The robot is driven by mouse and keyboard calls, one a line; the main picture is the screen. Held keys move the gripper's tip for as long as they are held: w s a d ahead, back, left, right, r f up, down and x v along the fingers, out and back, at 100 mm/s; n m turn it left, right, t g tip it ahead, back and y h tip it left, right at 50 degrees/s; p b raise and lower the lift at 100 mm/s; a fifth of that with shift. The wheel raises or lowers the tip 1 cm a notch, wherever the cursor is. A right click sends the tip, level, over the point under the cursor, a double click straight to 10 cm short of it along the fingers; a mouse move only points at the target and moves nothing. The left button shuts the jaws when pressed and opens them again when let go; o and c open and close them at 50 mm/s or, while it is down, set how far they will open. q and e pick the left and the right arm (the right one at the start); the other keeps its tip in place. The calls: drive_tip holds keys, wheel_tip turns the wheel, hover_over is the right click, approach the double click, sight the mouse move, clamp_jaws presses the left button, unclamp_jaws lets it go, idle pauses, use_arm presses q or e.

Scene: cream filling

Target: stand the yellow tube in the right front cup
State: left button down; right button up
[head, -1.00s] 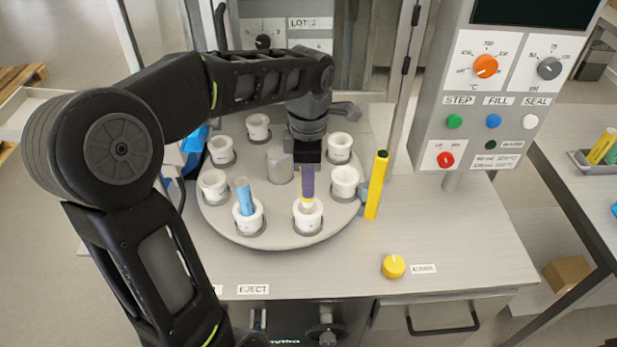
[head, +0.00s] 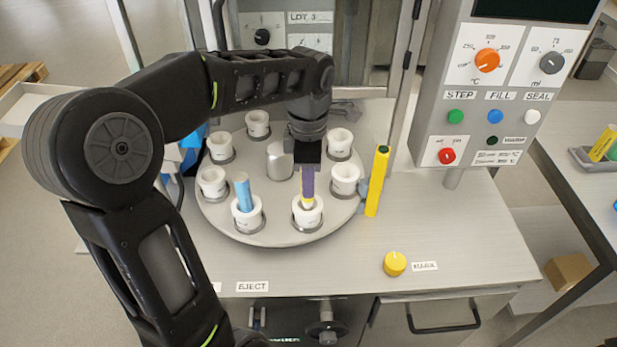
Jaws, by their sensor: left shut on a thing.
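My left gripper (head: 307,186) reaches over the round turntable and points down at the right front cup (head: 308,217), a white cup in the turntable's rim. It is shut on the yellow tube (head: 307,203). A purple finger covers most of the tube, and only a short yellow part shows below it. That lower end is at the cup's mouth and looks upright. I cannot tell how deep it sits, because the cup wall hides its bottom. My right gripper is out of view.
A blue tube (head: 243,194) stands in the left front cup (head: 247,218). The other visible cups on the turntable (head: 275,236) look empty. A yellow knob (head: 395,263) is on the bench. A control panel (head: 480,135) rises at right.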

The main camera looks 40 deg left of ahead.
use_arm(q)
drive_tip(key=shift+f+b, duration=1)
drive_tip(key=shift+f, duration=0.4)
drive_tip(key=c, duration=1.1)
unclamp_jaws()
